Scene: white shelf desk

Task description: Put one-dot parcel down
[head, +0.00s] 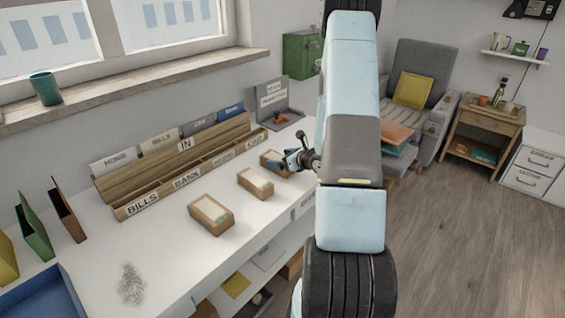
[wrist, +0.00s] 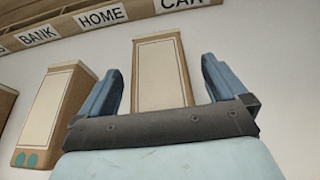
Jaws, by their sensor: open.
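A cardboard parcel with a pale top (wrist: 158,88) lies on the white desk between my gripper's fingers in the wrist view; it also shows at the far end of the parcel row in the head view (head: 269,157). The near end of its top is hidden behind my gripper, so I cannot see its dots. My gripper (wrist: 162,65) is open, one finger on each side of it; I cannot tell whether they touch. In the head view my gripper (head: 283,163) is low over the desk. A second parcel (wrist: 58,105) with two teal dots lies to the left.
A third parcel (head: 211,214) lies nearest in the head view. A wooden sorter (head: 150,185) labelled BILLS, BANK, HOME and CAR stands behind the parcels. A blue tray (head: 45,298) is at the desk's near left. The desk's front middle is mostly clear.

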